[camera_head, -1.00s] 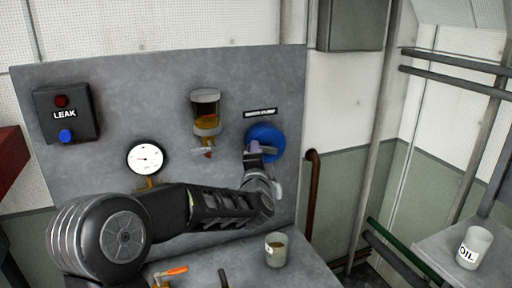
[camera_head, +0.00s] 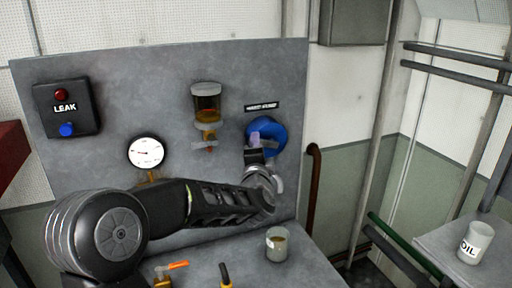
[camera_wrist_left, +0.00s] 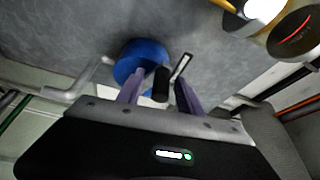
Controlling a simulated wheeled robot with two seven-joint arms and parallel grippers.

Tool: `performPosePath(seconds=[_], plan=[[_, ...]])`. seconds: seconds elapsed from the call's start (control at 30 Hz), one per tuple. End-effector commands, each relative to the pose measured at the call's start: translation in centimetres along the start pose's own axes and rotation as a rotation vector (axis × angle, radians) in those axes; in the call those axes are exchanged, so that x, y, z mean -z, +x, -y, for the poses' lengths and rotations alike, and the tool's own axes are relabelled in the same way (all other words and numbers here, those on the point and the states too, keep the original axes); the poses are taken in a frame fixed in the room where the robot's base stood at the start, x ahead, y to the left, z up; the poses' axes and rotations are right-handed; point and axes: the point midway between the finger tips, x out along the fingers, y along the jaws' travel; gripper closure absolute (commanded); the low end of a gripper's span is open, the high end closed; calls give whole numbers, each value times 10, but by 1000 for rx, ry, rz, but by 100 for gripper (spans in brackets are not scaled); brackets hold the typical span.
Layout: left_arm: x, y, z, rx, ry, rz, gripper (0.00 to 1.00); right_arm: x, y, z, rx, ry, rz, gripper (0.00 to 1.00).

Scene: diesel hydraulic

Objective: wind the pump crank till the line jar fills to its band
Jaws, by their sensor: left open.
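The blue round pump (camera_head: 279,133) is mounted on the right of the grey panel, below a small dark label plate. My left gripper (camera_head: 259,142) is at its front, partly hiding it. In the left wrist view the purple fingers (camera_wrist_left: 160,90) stand apart on either side of a short black crank handle (camera_wrist_left: 161,78), with the blue pump body (camera_wrist_left: 138,58) behind. I cannot tell whether either finger touches the handle. The line jar (camera_head: 207,96) hangs upright left of the pump, with brown-amber liquid in its lower part. Its band is not clear. My right gripper is out of view.
A dial gauge (camera_head: 146,152) and a LEAK box (camera_head: 66,109) are on the panel's left. A cup (camera_head: 277,245) stands on the bench below the pump, near an orange-handled valve (camera_head: 171,268). An OIL cup (camera_head: 475,243) is on the right shelf.

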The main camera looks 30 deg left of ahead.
Motion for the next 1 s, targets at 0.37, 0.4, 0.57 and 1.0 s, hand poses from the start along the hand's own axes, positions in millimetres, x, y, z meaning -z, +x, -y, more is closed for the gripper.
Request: performPosePath(seconds=[0.37,0.4,0.57,1.0], plan=[[-1,-58,-1,3,0,2,57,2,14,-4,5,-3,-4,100],[-1,-62,-1,3,0,2,57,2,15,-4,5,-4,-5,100],[-2,-68,0,2,0,3,57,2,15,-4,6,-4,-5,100],[-2,-67,0,2,0,3,57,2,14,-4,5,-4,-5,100]])
